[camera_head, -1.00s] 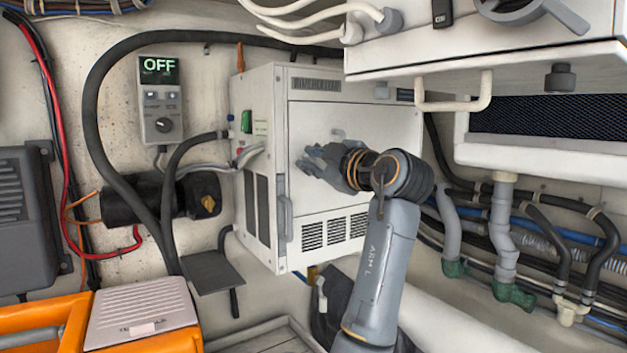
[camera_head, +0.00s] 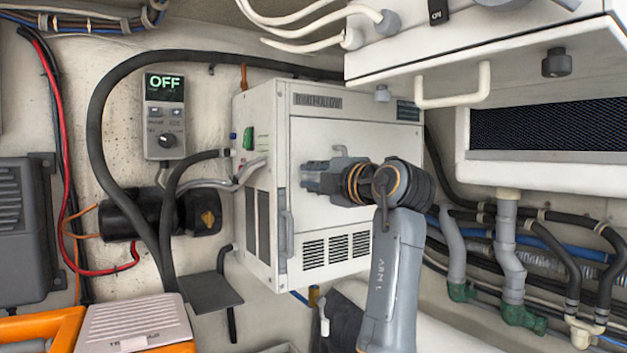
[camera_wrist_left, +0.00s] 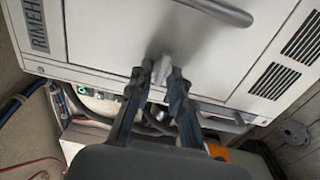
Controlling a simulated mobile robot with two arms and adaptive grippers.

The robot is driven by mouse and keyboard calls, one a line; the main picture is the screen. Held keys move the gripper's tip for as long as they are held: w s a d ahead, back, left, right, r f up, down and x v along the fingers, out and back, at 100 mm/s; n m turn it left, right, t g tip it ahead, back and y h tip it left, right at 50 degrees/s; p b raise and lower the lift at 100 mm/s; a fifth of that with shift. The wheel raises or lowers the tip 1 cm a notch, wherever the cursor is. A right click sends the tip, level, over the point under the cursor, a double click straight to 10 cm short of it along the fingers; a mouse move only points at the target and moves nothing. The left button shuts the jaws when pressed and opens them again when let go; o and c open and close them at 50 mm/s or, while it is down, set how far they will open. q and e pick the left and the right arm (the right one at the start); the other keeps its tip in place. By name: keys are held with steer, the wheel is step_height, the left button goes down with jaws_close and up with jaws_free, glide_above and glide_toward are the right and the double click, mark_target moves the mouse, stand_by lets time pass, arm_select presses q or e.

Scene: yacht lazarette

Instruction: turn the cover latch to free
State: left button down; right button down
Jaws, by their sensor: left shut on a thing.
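In the head view the latch is not clear behind the gripper. My right gripper is not in view.
A control panel (camera_head: 165,116) reading OFF hangs on the wall at left, with thick black hoses beside it. A white cabinet (camera_head: 490,60) with a handle overhangs at upper right. Pipes and hoses (camera_head: 510,260) run at lower right. An orange case (camera_head: 45,330) stands at lower left.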

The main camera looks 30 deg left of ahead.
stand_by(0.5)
arm_select(q)
steer(key=c, duration=1.2)
jaws_free()
steer(key=v, duration=1.2)
steer(key=shift+s+f, duration=0.1)
